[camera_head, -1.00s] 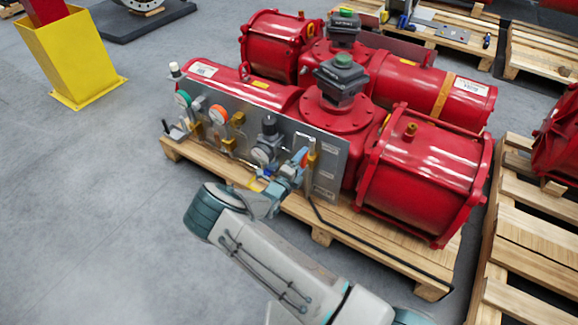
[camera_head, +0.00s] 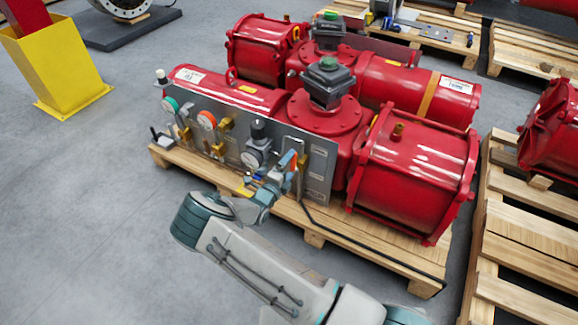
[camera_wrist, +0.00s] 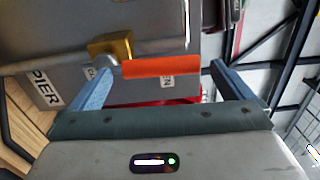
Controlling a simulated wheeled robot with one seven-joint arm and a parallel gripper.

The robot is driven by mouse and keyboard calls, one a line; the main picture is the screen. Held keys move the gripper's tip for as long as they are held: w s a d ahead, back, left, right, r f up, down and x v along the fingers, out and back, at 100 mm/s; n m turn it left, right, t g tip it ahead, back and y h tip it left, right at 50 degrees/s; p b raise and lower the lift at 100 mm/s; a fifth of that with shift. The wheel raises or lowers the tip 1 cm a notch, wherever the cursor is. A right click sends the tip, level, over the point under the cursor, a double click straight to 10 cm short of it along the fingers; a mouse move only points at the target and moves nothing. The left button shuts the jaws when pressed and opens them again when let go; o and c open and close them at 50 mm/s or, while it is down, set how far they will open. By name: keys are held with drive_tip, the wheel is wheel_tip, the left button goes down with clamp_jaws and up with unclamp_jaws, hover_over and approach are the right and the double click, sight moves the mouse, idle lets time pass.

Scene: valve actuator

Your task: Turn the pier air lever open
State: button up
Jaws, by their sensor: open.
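The pier air lever (camera_wrist: 160,68) is an orange handle on a brass valve (camera_wrist: 110,46). In the wrist view it lies roughly level, pointing right from the valve. A "PIER" label (camera_wrist: 46,89) is at the left of the grey panel. My gripper (camera_wrist: 164,70) is open, its two blue fingers on either side of the lever, one near the valve and one past the free end. I cannot tell whether either finger touches it. In the head view my gripper (camera_head: 281,172) is at the right part of the panel (camera_head: 320,172), partly hiding the valve.
Red actuator cylinders (camera_head: 415,165) stand behind and right of the panel on a wooden pallet (camera_head: 375,248). Gauges and other brass valves line the panel's left. Another pallet (camera_head: 510,245) lies at the right. The floor at the left is clear, with a yellow post base beyond.

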drive_tip(key=p+v, duration=0.2)
drive_tip(key=v, duration=1.1)
drive_tip(key=shift+f, duration=0.1)
drive_tip(key=s+d+r+m+g+p, duration=0.25)
drive_tip(key=d+r+m+g, duration=0.3)
drive_tip(key=r+m, duration=0.35)
drive_tip(key=s+d+r+m+g+h+p, duration=0.15)
drive_tip(key=d+r+m+g+p, duration=0.25)
drive_tip(key=d+r+m, duration=0.5)
drive_tip(key=s+d+r+m+g+p, duration=0.25)
drive_tip(key=d+r+m+g, duration=0.2)
drive_tip(key=r+m, duration=0.45)
drive_tip(key=s+d+r+m+y+p, duration=0.1)
drive_tip(key=s+r+m+y+p, duration=0.2)
drive_tip(key=s+r+m, duration=0.3)
drive_tip(key=s+d+r+m+y+p, duration=0.2)
drive_tip(key=s+r+m+p, duration=0.3)
drive_tip(key=r+m, duration=0.3)
drive_tip(key=s+d+r+m+t+y+p, duration=0.1)
drive_tip(key=s+r+m+y+p, duration=0.2)
drive_tip(key=r, duration=1.1)
drive_tip(key=s+m+y, duration=0.2)
drive_tip(key=s+m, duration=0.2)
drive_tip(key=shift+d+p, duration=0.3)
drive_tip(key=shift+p, duration=0.1)
